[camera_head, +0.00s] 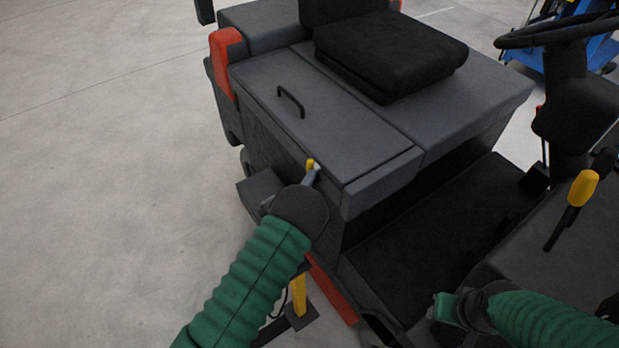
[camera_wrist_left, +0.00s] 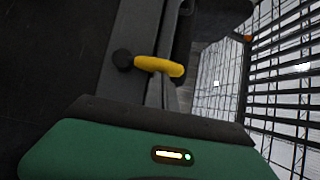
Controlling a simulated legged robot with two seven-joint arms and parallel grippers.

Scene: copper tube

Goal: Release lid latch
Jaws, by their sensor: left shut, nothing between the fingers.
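The yellow lid latch (camera_head: 310,163) is on the near-left side of the dark grey machine, just below the edge of the lid (camera_head: 330,110). In the left wrist view the yellow latch handle (camera_wrist_left: 160,65) extends right from a black round pivot. My left gripper (camera_head: 313,175) is at the latch, and its tip overlaps the latch in the head view. It is shut with nothing held; whether it touches the latch is unclear. The lid lies flat and closed, with a black handle (camera_head: 291,101) on top. My right gripper (camera_head: 445,308) is low at the right, partly hidden.
A black seat (camera_head: 390,50) sits behind the lid. A steering wheel (camera_head: 555,30) and a yellow-topped lever (camera_head: 583,188) are at the right. A yellow post (camera_head: 299,294) stands below my left arm. Open concrete floor (camera_head: 100,150) lies to the left.

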